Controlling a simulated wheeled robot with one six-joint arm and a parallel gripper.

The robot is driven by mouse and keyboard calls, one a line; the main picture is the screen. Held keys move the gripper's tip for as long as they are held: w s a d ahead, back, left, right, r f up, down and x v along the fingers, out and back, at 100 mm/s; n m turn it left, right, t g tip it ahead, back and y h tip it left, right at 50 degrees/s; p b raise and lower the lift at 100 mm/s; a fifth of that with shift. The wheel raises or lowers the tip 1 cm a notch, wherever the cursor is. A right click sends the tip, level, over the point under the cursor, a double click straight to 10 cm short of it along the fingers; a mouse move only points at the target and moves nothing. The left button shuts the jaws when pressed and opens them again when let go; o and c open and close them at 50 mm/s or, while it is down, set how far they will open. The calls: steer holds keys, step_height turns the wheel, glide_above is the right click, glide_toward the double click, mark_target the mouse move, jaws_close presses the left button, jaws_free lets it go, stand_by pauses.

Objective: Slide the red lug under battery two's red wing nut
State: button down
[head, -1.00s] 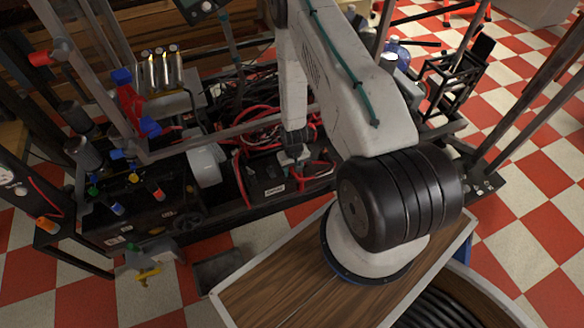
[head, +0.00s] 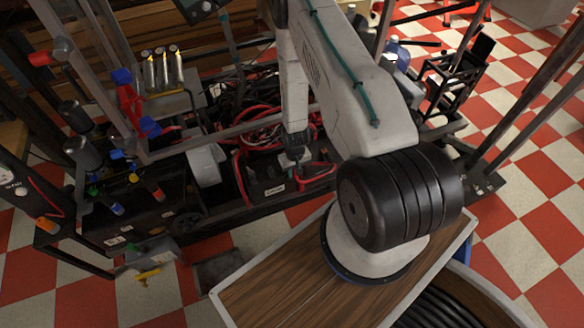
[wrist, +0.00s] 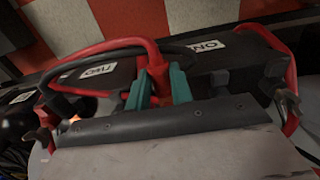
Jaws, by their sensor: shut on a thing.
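My gripper (wrist: 158,90) shows teal fingers in the wrist view, shut around a red cable end. The red lug itself is mostly hidden between the fingers and behind the dark palm edge. The red cable (wrist: 105,48) arches away left from the fingers. Below them lies a dark battery with a white label (wrist: 98,72) that appears to read TWO upside down. In the head view my gripper (head: 295,156) is low over the battery (head: 262,188) in the rack. I cannot make out battery two's red wing nut or whether the lug touches it.
In the wrist view another red cable (wrist: 276,42) meets a metal terminal at the right, beside a second, partly hidden label (wrist: 204,48). Tangled red cables (head: 270,125) and a metal rail (head: 225,132) lie close behind my gripper. A wooden tabletop (head: 285,285) is in front.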

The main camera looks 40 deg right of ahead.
steer(key=shift+s+a, duration=0.2)
steer(key=shift+s, duration=0.45)
steer(key=shift+s+a, duration=0.2)
steer(key=shift+s, duration=0.4)
steer(key=r, duration=0.1)
steer(key=s+r, duration=0.1)
steer(key=r, duration=0.1)
steer(key=shift+a, duration=0.1)
steer(key=shift+r, duration=0.1)
steer(key=s+d, duration=0.4)
steer(key=d, duration=0.8)
steer(key=s+d, duration=0.3)
steer(key=d, duration=0.8)
steer(key=shift+w+d+f, duration=0.15)
steer(key=shift+w+f, duration=0.4)
steer(key=shift+f, duration=0.25)
steer(key=shift+w+d+f, duration=0.15)
steer(key=shift+w+f, duration=0.4)
steer(key=shift+f, duration=0.2)
